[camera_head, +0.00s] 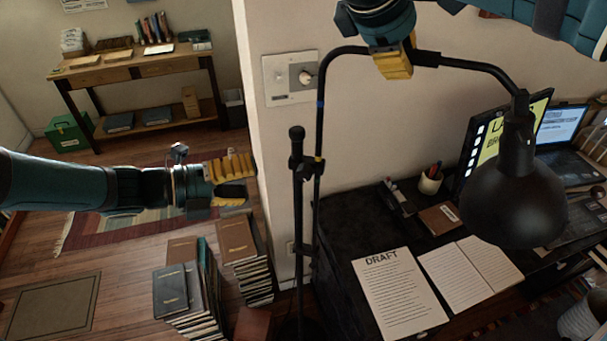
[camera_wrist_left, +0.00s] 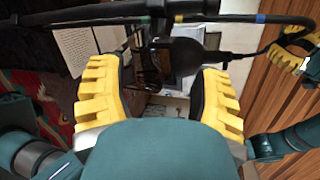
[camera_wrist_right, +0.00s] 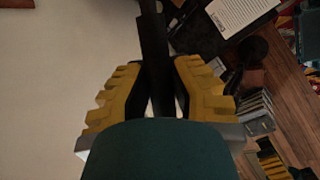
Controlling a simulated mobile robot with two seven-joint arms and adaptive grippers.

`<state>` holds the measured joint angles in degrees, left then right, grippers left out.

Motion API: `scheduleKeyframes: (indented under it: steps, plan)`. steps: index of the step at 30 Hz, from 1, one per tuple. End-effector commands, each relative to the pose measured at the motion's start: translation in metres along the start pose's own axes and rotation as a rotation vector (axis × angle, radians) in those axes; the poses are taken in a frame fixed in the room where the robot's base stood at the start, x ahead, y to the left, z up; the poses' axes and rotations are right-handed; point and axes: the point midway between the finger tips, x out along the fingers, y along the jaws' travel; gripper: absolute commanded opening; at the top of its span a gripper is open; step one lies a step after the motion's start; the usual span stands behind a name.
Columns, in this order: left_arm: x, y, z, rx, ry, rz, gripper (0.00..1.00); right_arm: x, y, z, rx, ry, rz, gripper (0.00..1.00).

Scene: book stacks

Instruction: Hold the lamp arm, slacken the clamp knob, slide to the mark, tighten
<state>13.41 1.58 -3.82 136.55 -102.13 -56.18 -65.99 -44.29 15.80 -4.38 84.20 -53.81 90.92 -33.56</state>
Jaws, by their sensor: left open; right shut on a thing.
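The black desk lamp (camera_head: 517,190) hangs its shade over the desk from a curved lamp arm (camera_head: 470,62). The lamp arm runs down beside an upright stand (camera_head: 298,220), joined by a dark clamp (camera_head: 305,163). A blue band (camera_head: 320,104) and a yellow band (camera_head: 318,159) ring the lamp arm, the yellow one at the clamp. My right gripper (camera_head: 408,62) is shut on the lamp arm, also seen in the right wrist view (camera_wrist_right: 157,75). My left gripper (camera_head: 252,181) is open and empty, left of the clamp. The clamp knob is hard to make out.
The desk (camera_head: 345,215) carries a draft sheet (camera_head: 400,295), an open book (camera_head: 470,273), a pen cup (camera_head: 430,181) and a screen (camera_head: 535,120). Book stacks (camera_head: 240,245) stand on the floor below my left gripper. A wall with a switch plate (camera_head: 290,78) is behind the stand.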

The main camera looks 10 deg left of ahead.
Motion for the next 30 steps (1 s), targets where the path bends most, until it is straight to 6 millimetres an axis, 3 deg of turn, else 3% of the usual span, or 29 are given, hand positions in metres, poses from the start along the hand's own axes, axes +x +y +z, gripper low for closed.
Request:
scheduleKeyframes:
  steps: [5,15,21,30]
  plan:
    - [0.014,-0.001,-0.001,0.018,0.010,0.000,0.64,0.000,0.001,0.001,0.002,0.000,0.002,0.00]
    - [0.078,-0.001,-0.002,0.015,0.011,-0.001,0.64,-0.001,0.001,0.001,0.003,0.000,0.003,0.00]
    - [0.106,-0.001,-0.002,0.015,0.008,0.000,0.64,-0.001,0.002,0.001,0.003,0.000,0.004,0.00]
    - [0.119,-0.001,-0.001,0.014,0.005,0.001,0.64,-0.001,0.002,0.001,0.004,0.000,0.004,0.00]
